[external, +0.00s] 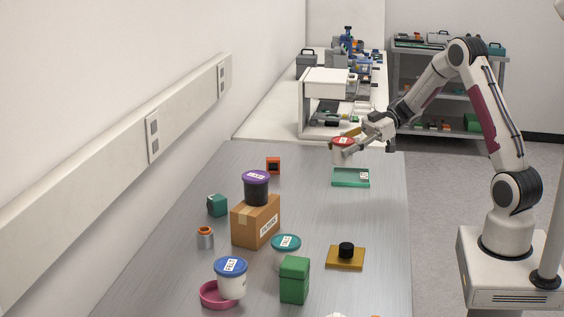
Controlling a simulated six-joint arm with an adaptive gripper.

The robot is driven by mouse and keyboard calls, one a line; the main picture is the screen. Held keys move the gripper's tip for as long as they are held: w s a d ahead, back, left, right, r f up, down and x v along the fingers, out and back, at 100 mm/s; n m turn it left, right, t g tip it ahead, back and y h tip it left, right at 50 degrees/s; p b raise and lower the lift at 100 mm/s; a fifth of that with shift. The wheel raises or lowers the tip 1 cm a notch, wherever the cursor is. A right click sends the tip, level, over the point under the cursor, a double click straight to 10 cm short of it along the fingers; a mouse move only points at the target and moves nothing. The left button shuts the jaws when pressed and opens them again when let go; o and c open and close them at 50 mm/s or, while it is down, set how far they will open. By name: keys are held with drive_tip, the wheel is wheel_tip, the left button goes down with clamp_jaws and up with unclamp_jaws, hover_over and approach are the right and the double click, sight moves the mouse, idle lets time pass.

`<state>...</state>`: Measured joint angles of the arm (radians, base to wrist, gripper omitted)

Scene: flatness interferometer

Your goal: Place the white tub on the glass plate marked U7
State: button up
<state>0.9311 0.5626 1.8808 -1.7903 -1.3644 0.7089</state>
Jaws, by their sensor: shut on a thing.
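My gripper (352,138) is shut on a white tub with a red lid (342,143) and holds it above the table's far right part. A teal-green plate or shallow tray (350,183) with a small white label lies below the tub, with a gap between them. The label is too small to read, so I cannot tell whether it says U7. Other lidded tubs stand nearer: a white one with a blue lid (231,282), a pale one with a teal lid (286,244), and a dark one with a purple lid (256,190).
The dark tub stands on a cardboard box (250,224). The blue-lidded tub is at a pink ring or dish (211,296). A green block (294,282) and a yellow plate with a black knob (345,258) stand nearby. A white bench with equipment (326,82) is behind.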

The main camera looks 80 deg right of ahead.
drive_tip(key=s+d+r+m+t+h, duration=0.1)
drive_tip(key=s+d+m+t+h, duration=0.1)
drive_tip(key=d, duration=1)
drive_tip(key=shift+s+d+r+m+h, duration=0.15)
drive_tip(key=shift+s+d+m+h, duration=0.1)
drive_tip(key=shift+m+h, duration=0.55)
hover_over(351, 175)
drive_tip(key=shift+f, duration=3.15)
drive_tip(key=shift+f, duration=1.85)
drive_tip(key=shift+f, duration=0.1)
